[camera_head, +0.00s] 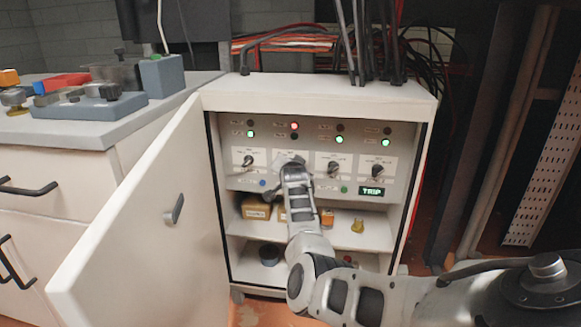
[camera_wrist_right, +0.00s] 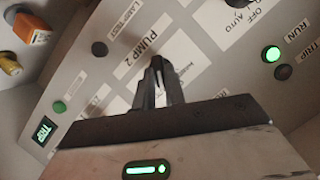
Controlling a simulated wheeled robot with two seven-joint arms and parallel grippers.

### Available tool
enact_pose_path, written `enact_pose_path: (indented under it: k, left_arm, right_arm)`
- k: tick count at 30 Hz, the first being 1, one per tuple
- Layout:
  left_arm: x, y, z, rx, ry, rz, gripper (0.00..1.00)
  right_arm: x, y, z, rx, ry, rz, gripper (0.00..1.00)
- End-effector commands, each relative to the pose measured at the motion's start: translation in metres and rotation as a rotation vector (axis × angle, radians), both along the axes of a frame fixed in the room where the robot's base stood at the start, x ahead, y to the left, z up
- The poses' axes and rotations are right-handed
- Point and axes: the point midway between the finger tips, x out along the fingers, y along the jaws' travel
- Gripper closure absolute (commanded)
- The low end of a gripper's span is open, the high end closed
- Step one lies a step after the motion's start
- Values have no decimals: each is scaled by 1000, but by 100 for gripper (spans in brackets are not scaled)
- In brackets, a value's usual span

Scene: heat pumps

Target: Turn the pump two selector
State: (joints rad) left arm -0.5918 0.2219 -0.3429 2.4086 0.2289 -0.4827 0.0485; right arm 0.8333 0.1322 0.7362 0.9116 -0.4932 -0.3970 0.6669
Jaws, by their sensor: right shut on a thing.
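The pump two selector sits on the grey panel (camera_head: 232,180) of the white cabinet, second from the left in a row of knobs. My right gripper (camera_head: 293,168) covers it in the head view. In the right wrist view a "PUMP 2" label (camera_wrist_right: 140,58) shows beside the fingers. There my right gripper (camera_wrist_right: 157,78) is shut on the dark selector, which is mostly hidden between the fingers; its angle is hard to tell. My left gripper is out of view.
Other selectors (camera_head: 248,160) (camera_head: 333,168) stand close on both sides. The open cabinet door (camera_head: 140,225) stands at the left. A lit TRIP sign (camera_head: 371,191) is at lower right of the panel. A red lamp (camera_head: 294,126) glows above the gripper; several other lamps are green.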

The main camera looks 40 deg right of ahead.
Motion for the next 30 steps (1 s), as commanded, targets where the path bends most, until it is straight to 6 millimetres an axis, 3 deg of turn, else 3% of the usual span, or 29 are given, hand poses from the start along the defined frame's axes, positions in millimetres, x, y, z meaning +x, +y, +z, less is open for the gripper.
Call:
enact_pose_path:
  k: [5,18,30]
  left_arm:
    - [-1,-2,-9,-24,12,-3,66]
    - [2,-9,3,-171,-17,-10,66]
    - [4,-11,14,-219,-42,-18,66]
  right_arm:
    - [2,2,-3,-93,121,2,100]
    - [4,4,-3,-293,372,1,100]
    - [4,5,-2,-358,459,2,100]
